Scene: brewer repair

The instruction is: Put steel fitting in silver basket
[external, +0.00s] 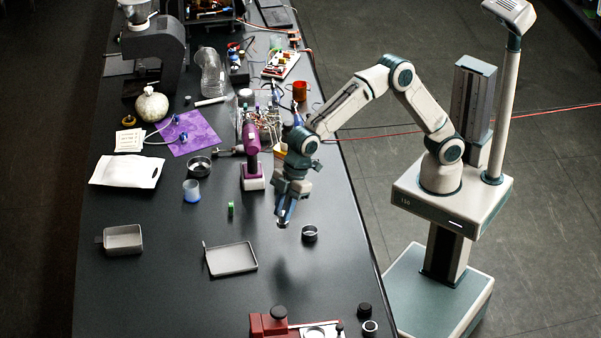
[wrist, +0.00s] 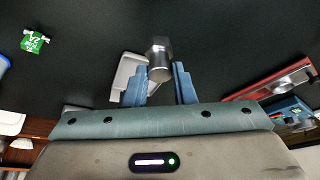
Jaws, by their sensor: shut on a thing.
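My gripper (external: 284,216) is shut on the steel fitting (external: 282,225), holding it above the black bench. In the wrist view the fitting (wrist: 160,60), a grey metal cylinder with a wider end, sticks out between the blue fingers (wrist: 160,86). A silver wire basket (external: 265,118) stands farther back on the bench, behind the purple tool, with tools in and around it; its inside is partly hidden. I cannot tell for sure which of these is the silver basket.
A shallow grey tray (external: 231,259) and a small grey bin (external: 123,240) are at the front left. A dark ring (external: 309,234) is right of my gripper. A purple drill-like tool (external: 251,157) stands upright. A red device (external: 272,324) is at the front edge.

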